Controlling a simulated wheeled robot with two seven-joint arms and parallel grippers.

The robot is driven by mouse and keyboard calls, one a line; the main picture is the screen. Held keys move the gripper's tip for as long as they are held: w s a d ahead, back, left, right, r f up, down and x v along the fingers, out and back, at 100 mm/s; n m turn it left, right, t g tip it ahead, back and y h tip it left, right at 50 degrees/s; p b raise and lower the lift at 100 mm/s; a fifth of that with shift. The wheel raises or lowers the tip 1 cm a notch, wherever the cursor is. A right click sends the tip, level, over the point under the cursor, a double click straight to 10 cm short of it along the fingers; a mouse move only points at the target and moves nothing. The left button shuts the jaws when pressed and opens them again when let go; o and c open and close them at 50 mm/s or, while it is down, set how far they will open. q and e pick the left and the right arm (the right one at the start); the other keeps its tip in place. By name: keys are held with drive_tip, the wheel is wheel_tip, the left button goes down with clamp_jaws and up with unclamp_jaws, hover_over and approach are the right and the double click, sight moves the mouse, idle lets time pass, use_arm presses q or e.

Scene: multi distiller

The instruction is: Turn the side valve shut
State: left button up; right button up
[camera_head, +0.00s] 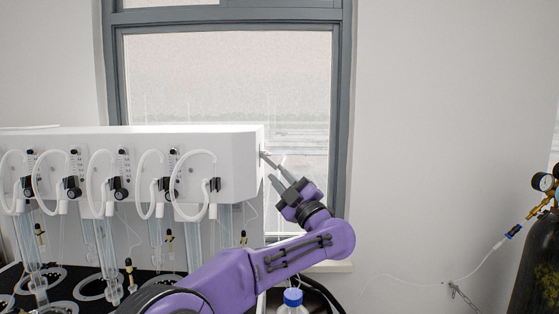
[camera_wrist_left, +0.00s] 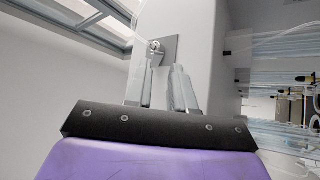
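The side valve (camera_head: 263,154) is a small metal fitting on the right end face of the white distiller housing (camera_head: 235,165). In the left wrist view the valve (camera_wrist_left: 155,47) is a small silver fitting in front of a grey plate (camera_wrist_left: 169,50). My left gripper (camera_head: 275,170) is open, its two grey fingers apart with nothing held between them. In the left wrist view the gripper (camera_wrist_left: 164,72) has its fingertips just short of the valve, which lies nearer the left finger's line. I cannot tell whether a fingertip touches it. My right gripper is not in view.
White hoses (camera_head: 192,172) and glass tubes hang along the distiller's front. A blue-capped bottle (camera_head: 292,298) stands below my left arm. A gas cylinder (camera_head: 537,265) with gauges stands at the far right. The space before the right wall is mostly clear.

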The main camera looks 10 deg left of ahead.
sight(273, 167)
use_arm(q)
drive_tip(key=shift+w+a+r+p, duration=0.35)
drive_tip(key=shift+w+r, duration=0.1)
drive_tip(key=shift+w, duration=0.1)
drive_tip(key=shift+w+a+r+p, duration=0.3)
drive_tip(key=shift+w+r+p, duration=0.1)
drive_tip(key=shift+w, duration=0.1)
drive_tip(key=shift+w+a+r, duration=0.1)
drive_tip(key=shift+w+a, duration=0.05)
drive_tip(key=shift+a, duration=0.15)
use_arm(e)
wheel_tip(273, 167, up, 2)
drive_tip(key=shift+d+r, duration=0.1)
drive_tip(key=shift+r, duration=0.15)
use_arm(q)
drive_tip(key=shift+a, duration=0.1)
clamp_jaws()
drive_tip(key=shift+a+f+m+t+h+b, duration=0.15)
drive_tip(key=shift+f+m+t+h+b, duration=0.15)
drive_tip(key=shift+m+t+b, duration=0.7)
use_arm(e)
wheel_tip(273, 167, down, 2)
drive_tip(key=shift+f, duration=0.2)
use_arm(q)
unclamp_jaws()
drive_tip(key=shift+b, duration=0.3)
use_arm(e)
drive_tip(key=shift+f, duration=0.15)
